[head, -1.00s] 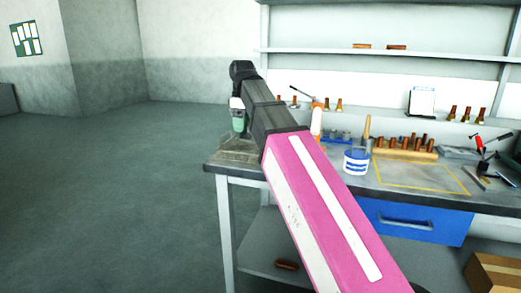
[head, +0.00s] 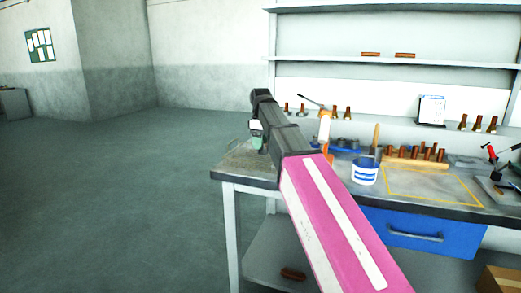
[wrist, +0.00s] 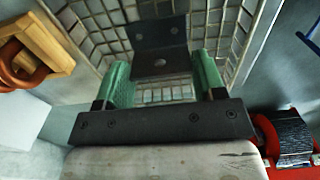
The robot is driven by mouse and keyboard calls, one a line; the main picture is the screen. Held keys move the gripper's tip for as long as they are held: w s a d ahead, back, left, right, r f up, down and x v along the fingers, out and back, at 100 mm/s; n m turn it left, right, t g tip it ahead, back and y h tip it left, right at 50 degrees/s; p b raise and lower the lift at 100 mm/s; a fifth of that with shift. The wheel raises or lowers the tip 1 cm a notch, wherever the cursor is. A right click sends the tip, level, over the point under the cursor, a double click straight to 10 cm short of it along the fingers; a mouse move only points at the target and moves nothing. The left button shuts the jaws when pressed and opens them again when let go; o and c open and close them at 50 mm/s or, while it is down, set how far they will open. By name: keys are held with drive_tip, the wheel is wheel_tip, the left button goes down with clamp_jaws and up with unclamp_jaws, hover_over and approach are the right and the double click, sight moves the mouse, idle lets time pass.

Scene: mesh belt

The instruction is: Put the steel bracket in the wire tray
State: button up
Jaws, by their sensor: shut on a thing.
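The steel bracket (wrist: 158,34) is a dark bent plate with a hole, seen in the wrist view. My gripper (wrist: 163,75) is shut on it, with a green finger on each side. The wire tray (wrist: 92,18) is a pale mesh basket beyond and around the bracket in the wrist view. I cannot tell whether the bracket touches its floor. In the head view my gripper (head: 256,136) shows only in part, over the left end of the bench. My arm hides the bracket and the tray there.
The wrist view shows a wooden piece with an orange part (wrist: 32,55) at left and a red-and-black item (wrist: 290,138) at right. In the head view a white-and-blue tub (head: 365,172) and bottle-like brown pieces stand on the bench (head: 425,188). A yellow outlined area is bare.

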sight(260, 151)
drive_tip(key=shift+f, duration=1.6)
drive_tip(key=shift+f, duration=0.1)
drive_tip(key=o, duration=1)
wheel_tip(260, 151, up, 12)
drive_tip(key=shift+f, duration=0.25)
drive_tip(key=shift+r, duration=0.4)
drive_tip(key=shift+s, duration=0.15)
